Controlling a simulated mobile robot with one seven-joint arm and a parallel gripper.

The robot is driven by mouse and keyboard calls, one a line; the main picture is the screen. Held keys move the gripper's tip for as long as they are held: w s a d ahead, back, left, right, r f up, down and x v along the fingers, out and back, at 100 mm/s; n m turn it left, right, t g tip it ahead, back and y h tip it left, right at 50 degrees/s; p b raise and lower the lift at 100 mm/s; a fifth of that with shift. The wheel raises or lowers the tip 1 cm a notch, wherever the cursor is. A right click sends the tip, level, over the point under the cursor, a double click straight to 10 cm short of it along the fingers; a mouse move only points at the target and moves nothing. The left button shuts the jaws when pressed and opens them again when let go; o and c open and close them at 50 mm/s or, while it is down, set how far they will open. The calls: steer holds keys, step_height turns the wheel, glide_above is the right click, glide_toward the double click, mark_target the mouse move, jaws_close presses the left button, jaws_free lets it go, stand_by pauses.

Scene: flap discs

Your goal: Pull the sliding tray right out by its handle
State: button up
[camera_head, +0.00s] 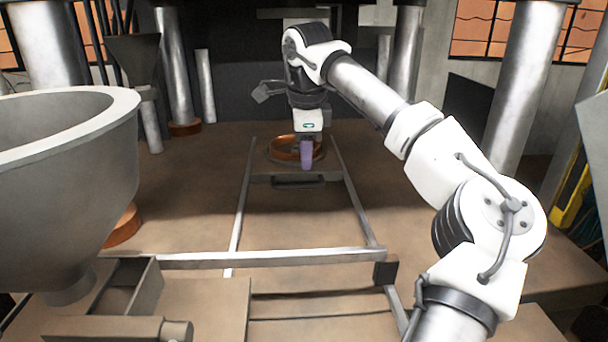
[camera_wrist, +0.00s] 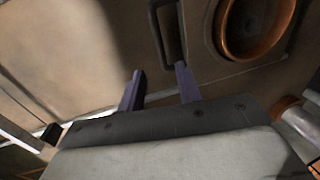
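The sliding tray (camera_head: 262,179) sits at the back between two metal rails, with a copper ring (camera_head: 291,148) on it. Its dark bar handle (camera_head: 298,183) is on the front edge. In the wrist view the handle (camera_wrist: 168,42) lies just beyond the fingertips, and the copper ring (camera_wrist: 222,38) is to its right. My gripper (camera_head: 307,166) points down over the tray, near the handle. In the wrist view my gripper (camera_wrist: 158,69) has its two purple fingers apart with nothing between them. Whether the fingertips touch the tray cannot be told.
The left rail (camera_head: 241,212) and right rail (camera_head: 357,207) run forward to a pale crossbar (camera_head: 265,258). The floor between them is clear. A large grey bowl (camera_head: 60,160) stands at the left. A dark block (camera_head: 385,271) sits at the right end of the crossbar. Metal columns stand behind.

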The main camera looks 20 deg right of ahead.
mark_target(305, 186)
steer(key=f, duration=0.2)
steer(key=w+f, duration=0.1)
steer(key=f, duration=0.4)
steer(key=shift+w+d+p, duration=0.1)
steer(key=shift+w+p, duration=0.15)
steer(key=shift+p, duration=0.15)
jaws_close()
